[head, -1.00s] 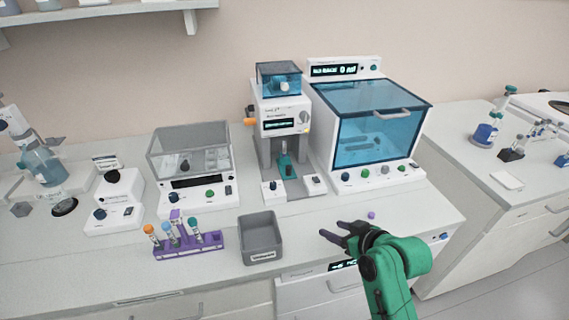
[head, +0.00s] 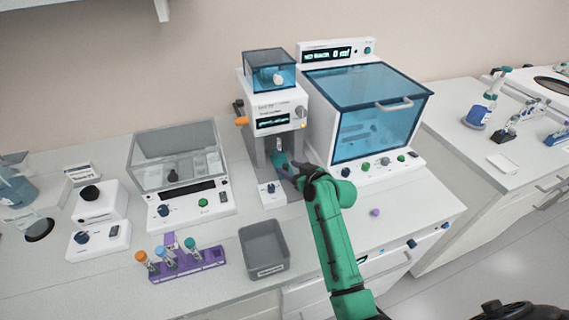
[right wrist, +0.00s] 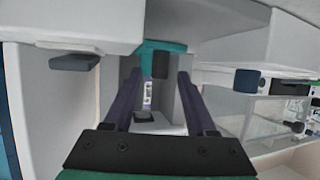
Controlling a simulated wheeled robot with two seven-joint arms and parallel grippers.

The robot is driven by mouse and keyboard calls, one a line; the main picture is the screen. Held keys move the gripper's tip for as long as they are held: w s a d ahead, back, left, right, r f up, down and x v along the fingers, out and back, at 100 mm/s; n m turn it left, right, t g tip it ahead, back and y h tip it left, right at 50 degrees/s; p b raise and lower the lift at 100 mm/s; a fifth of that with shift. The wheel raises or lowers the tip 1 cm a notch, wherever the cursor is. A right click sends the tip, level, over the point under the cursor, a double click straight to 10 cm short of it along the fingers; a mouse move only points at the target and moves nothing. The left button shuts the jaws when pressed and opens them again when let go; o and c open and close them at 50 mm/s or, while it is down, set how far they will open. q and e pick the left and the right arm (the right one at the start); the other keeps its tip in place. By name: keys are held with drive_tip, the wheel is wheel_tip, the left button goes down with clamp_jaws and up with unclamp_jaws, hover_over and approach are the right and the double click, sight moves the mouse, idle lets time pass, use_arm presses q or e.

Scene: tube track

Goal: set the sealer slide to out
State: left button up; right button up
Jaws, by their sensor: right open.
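The sealer (head: 273,107) is the tall white machine at the middle of the bench, with a blue-tinted top box and an orange knob. Its teal slide (head: 279,158) is low between the grey posts, partly hidden by my gripper. My right gripper (head: 284,168) reaches in at the slide from the front right. In the right wrist view the gripper (right wrist: 157,82) is open, its dark fingers either side of the slide's dark handle (right wrist: 160,66). The teal slide (right wrist: 158,46) shows beyond the fingertips, and a labelled tube (right wrist: 147,94) shows between the fingers. My left gripper is out of view.
A machine with a blue lid (head: 377,117) stands close right of the sealer. A clear-lidded machine (head: 178,160) stands left. A grey bin (head: 264,249) and a purple tube rack (head: 184,265) are in front. The bench front right is mostly clear.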

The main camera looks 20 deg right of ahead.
sight(282, 162)
drive_tip(key=x, duration=0.2)
drive_tip(key=shift+w, duration=0.3)
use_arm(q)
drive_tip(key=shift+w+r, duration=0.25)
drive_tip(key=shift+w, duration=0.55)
use_arm(e)
drive_tip(key=shift+f, duration=0.1)
clamp_jaws()
